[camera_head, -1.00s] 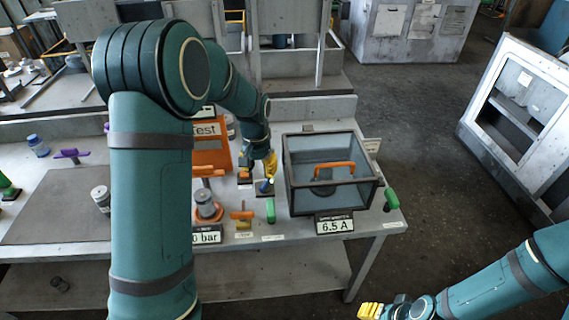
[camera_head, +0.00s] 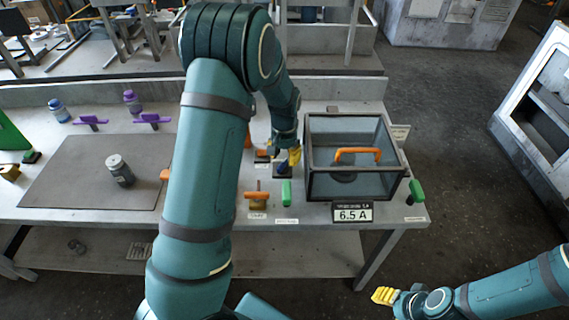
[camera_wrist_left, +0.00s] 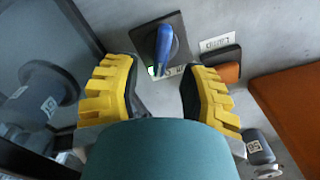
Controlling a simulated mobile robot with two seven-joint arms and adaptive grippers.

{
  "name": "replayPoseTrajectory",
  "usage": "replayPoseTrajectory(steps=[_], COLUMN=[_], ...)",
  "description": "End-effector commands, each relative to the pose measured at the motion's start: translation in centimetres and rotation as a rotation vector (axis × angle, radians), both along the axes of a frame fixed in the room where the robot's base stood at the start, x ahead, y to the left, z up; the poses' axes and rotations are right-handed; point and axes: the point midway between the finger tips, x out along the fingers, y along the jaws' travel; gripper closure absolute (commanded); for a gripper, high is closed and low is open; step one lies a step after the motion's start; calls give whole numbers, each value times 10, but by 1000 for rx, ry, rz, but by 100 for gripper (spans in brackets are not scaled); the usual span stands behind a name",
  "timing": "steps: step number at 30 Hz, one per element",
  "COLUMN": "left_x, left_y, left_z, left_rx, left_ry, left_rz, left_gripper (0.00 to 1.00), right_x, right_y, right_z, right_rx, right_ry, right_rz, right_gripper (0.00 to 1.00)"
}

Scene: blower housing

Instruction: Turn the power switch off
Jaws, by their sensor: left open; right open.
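A switch with a blue lever (camera_wrist_left: 164,45) on a dark square plate stands in the wrist view, with a partly hidden label below it. It also shows small in the head view (camera_head: 282,170), partly covered by my left gripper (camera_head: 294,157). My left gripper (camera_wrist_left: 158,78) is open, and its yellow fingertips lie either side of the lever's lower part in the picture. I cannot tell whether they touch it. No readable label marks it as the power switch. My right gripper (camera_head: 385,296) is open and empty, away from the bench at the lower right.
A clear box (camera_head: 335,187) with an orange handle stands right of the blue lever, beside a 6.5 A display (camera_head: 353,213). An orange block (camera_wrist_left: 230,72) is close right of the lever in the wrist view. Green handles (camera_head: 286,192) and an orange-handled valve (camera_head: 256,198) line the front edge.

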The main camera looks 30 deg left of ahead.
Motion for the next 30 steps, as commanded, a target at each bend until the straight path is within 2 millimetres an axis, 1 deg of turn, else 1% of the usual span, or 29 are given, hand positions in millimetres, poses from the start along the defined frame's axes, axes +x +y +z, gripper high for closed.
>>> replayPoseTrajectory(steps=[1, 6, 10, 17, 18, 20, 21, 30], left_x=[0, 0, 0, 0, 0, 0, 0, 0], left_y=[0, 0, 0, 0, 0, 0, 0, 0], left_z=[-9, -23, -26, -26, -26, -26, -26, -26], left_rx=[0, 0, 0, 0, 0, 0, 0, 0], left_ry=[3, 1, 0, -1, -1, -1, -1, 0], left_rz=[0, -2, -1, -1, -1, -1, -1, 6], left_gripper=[58, 58, 58, 58, 65, 86, 100, 100], right_x=[1, 1, 2, 2, 2, 2, 2, 1], right_y=[0, 0, 0, 0, 0, 0, 0, 0], right_z=[-3, -6, -6, -6, -6, -6, -6, -5], right_rx=[0, 0, -1, -1, -1, -1, -1, 0], right_ry=[-1, -3, -4, -4, -4, -4, -4, -4], right_rz=[0, 0, 0, 0, 0, 0, 0, -1], right_gripper=[49, 49, 49, 49, 49, 49, 49, 49])
